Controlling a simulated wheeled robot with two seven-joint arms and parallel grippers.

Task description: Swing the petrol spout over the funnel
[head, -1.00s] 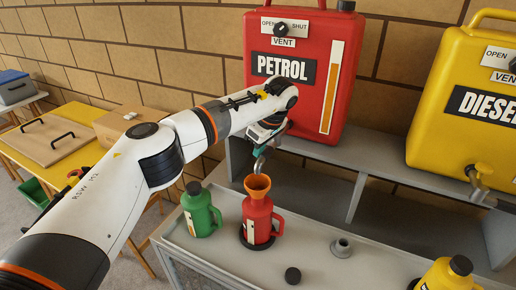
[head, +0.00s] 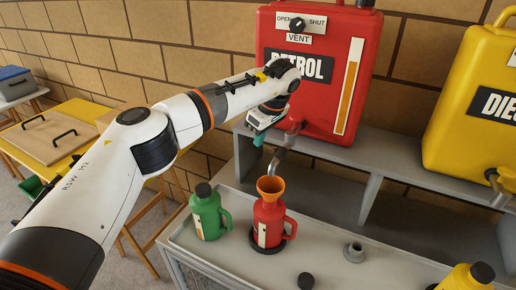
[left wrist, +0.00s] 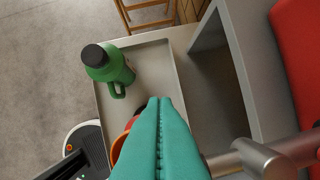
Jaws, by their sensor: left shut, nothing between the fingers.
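The red petrol container (head: 320,85) stands on the grey shelf. Its grey metal spout (head: 281,156) hangs down, with its lower end just above the orange funnel (head: 270,187) in the head view. The funnel sits in the neck of a red jug (head: 268,222) on the tray. My left gripper (head: 258,139) is beside the spout, on its left; its teal fingers are shut and empty. In the left wrist view the shut fingers (left wrist: 162,140) hide most of the funnel (left wrist: 119,146), and the spout (left wrist: 264,158) lies to their right. My right gripper is out of view.
A green jug (head: 208,214) stands left of the red jug. A black cap (head: 306,281) and a grey fitting (head: 354,252) lie on the tray (head: 215,254). The yellow diesel container (head: 475,110) is at the right, with a yellow jug (head: 465,280) below.

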